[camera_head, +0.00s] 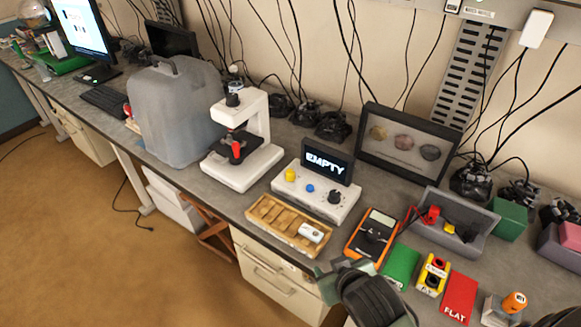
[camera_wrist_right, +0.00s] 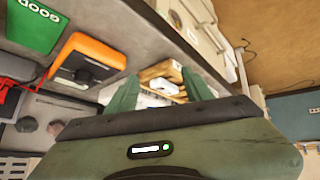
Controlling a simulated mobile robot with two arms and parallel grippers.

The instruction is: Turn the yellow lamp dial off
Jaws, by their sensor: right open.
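The yellow dial (camera_head: 290,175) is a small knob at the left end of the top of a white control box (camera_head: 315,197). A blue knob (camera_head: 310,188) and a black knob (camera_head: 334,197) share that top. A small screen (camera_head: 326,162) reading EMPTY stands behind them. My right gripper (camera_head: 345,268) is at the bench's front edge, in front of the box and to its right, apart from the dial. Its green fingers (camera_wrist_right: 160,92) are spread with nothing held between them. The yellow dial cannot be made out in the wrist view. My left gripper is not in view.
A wooden tray (camera_head: 262,215) with a white item lies in front of the box. An orange meter (camera_head: 366,244), green block (camera_head: 401,266) and red FLAT block (camera_head: 458,296) lie to the right. A microscope (camera_head: 245,165) stands left; a framed display (camera_head: 367,162) stands behind.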

